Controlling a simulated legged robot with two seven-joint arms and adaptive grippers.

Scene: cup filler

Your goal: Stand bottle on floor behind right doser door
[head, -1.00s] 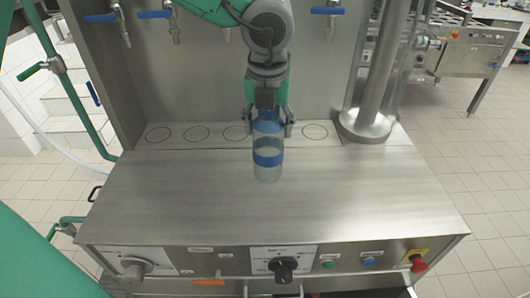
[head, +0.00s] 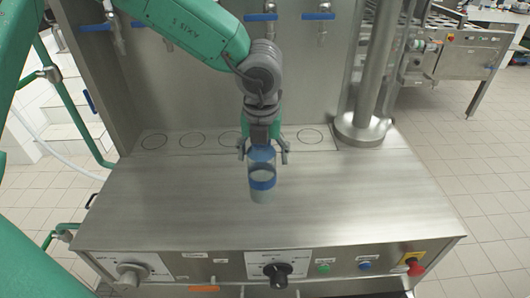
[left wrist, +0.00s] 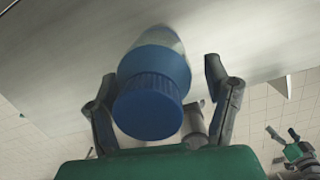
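The bottle (head: 262,178) is clear with blue bands and looks roughly upright, in front of the row of marked circles. My left gripper (head: 263,150) is shut around its upper part, above the steel worktop (head: 160,200). I cannot tell whether the bottle's base touches the top. In the left wrist view the blue cap (left wrist: 148,105) shows between the fingers of the left gripper (left wrist: 160,95). My right gripper (left wrist: 283,133) is small at the right edge there, with its fingers apart, away from the bottle. The doser doors are not clearly visible below the control panel.
The front panel has a black knob (head: 277,274), a grey lever (head: 130,273) and a red stop button (head: 415,267). A steel column (head: 372,90) stands at the back right. Blue-handled taps (head: 318,17) hang on the back wall. Tiled floor (head: 465,180) is clear at the right.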

